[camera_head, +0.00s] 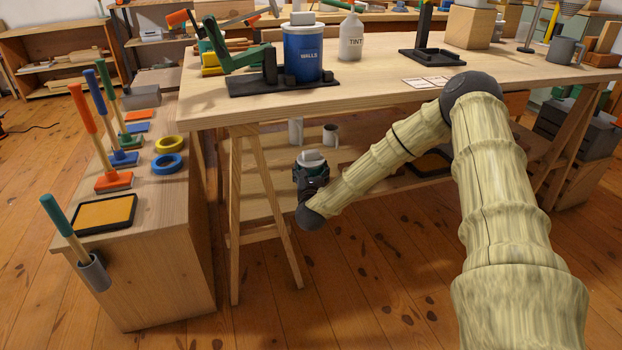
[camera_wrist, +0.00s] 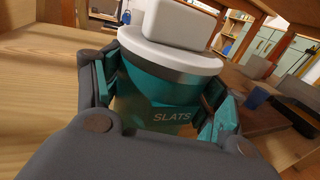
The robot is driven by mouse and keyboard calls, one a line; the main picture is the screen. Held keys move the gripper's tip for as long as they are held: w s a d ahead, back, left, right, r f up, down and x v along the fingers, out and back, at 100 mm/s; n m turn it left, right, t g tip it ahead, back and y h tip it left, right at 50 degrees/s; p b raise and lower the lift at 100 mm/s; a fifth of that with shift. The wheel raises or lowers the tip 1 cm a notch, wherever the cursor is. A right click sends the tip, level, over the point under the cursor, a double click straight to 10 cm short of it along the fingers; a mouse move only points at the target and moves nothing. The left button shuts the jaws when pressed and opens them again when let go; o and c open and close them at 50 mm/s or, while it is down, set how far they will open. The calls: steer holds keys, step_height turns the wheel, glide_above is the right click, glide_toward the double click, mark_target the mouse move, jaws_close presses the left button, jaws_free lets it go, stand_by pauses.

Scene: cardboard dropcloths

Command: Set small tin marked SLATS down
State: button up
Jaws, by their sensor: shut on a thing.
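The small tin marked SLATS (camera_wrist: 172,116) is teal with a grey rim and a white lid, topped by a pale block. In the wrist view it sits between both fingers of my gripper (camera_wrist: 163,98), which is shut on it. The head view shows my gripper (camera_head: 311,174) low down, below the tabletop's front edge, with the tin's white lid (camera_head: 311,161) uppermost. The tin looks close to upright. Its underside is hidden, so I cannot tell whether it touches the lower shelf (camera_head: 262,172) of the workbench.
The workbench top (camera_head: 380,72) overhangs the shelf. A trestle leg (camera_head: 268,190) stands left of my gripper. A white cylinder (camera_head: 295,131) and a grey mug (camera_head: 330,135) stand on the shelf behind. A blue WALLS tin (camera_head: 303,55) stands on top.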

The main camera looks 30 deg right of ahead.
steer(key=shift+f+b, duration=0.3)
steer(key=shift+f, duration=0.7)
steer(key=shift+f, duration=0.15)
steer(key=o, duration=1.2)
steer(key=shift+o, duration=0.2)
steer(key=shift+r, duration=0.2)
steer(key=p+v, duration=0.3)
steer(key=v, duration=0.9)
steer(key=shift+p, duration=0.35)
